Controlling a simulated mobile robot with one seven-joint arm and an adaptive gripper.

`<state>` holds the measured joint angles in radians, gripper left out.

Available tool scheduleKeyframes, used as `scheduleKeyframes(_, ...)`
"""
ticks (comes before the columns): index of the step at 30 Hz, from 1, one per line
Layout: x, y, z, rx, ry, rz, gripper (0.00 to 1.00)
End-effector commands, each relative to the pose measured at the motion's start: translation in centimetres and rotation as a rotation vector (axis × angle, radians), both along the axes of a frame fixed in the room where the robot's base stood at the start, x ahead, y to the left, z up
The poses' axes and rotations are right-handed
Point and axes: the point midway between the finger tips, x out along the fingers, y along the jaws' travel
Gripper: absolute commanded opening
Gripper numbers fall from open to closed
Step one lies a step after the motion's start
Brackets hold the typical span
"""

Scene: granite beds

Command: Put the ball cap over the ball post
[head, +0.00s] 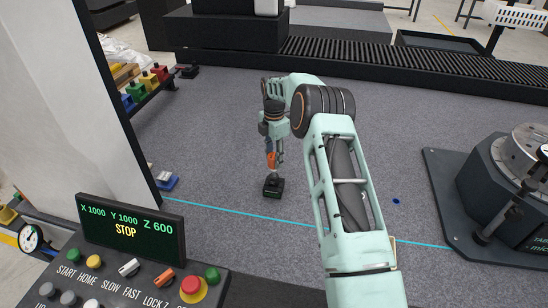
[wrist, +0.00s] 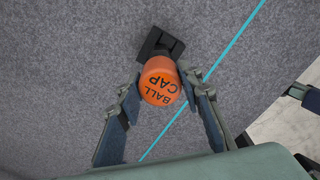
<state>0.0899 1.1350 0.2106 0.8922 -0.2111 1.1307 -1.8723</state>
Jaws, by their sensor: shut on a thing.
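The orange ball cap (wrist: 160,82), lettered BALL CAP, sits between the two fingers of my gripper (wrist: 158,80) in the wrist view. My gripper is shut on it. In the head view the cap (head: 271,160) shows as a small orange patch at the end of my gripper (head: 272,163), pointing down. A small black block (head: 273,187), which looks like the base of the ball post, stands on the granite just below the cap. It also shows in the wrist view (wrist: 158,42), partly behind the cap. The post itself is hidden, and I cannot tell whether the cap touches it.
The grey granite bed (head: 220,130) is mostly clear around the block. A cyan line (head: 230,211) crosses it in front. A rotary table (head: 510,185) stands at right, a control panel (head: 130,255) at front left, and a pale column (head: 80,90) at left.

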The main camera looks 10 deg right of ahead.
Motion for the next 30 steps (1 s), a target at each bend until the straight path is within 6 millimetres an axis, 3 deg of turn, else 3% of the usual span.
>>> scheduleKeyframes(16, 0.0, 0.0, -0.44, 0.0, 0.0, 0.0, 0.21)
scheduleKeyframes(17, 0.0, 0.0, -0.44, 0.0, 0.0, 0.0, 0.36)
scheduleKeyframes(22, 0.0, 0.0, -0.43, 0.0, 0.0, 0.0, 0.54)
scheduleKeyframes(30, 0.0, 0.0, -0.38, 0.0, 0.0, 0.0, 0.54)
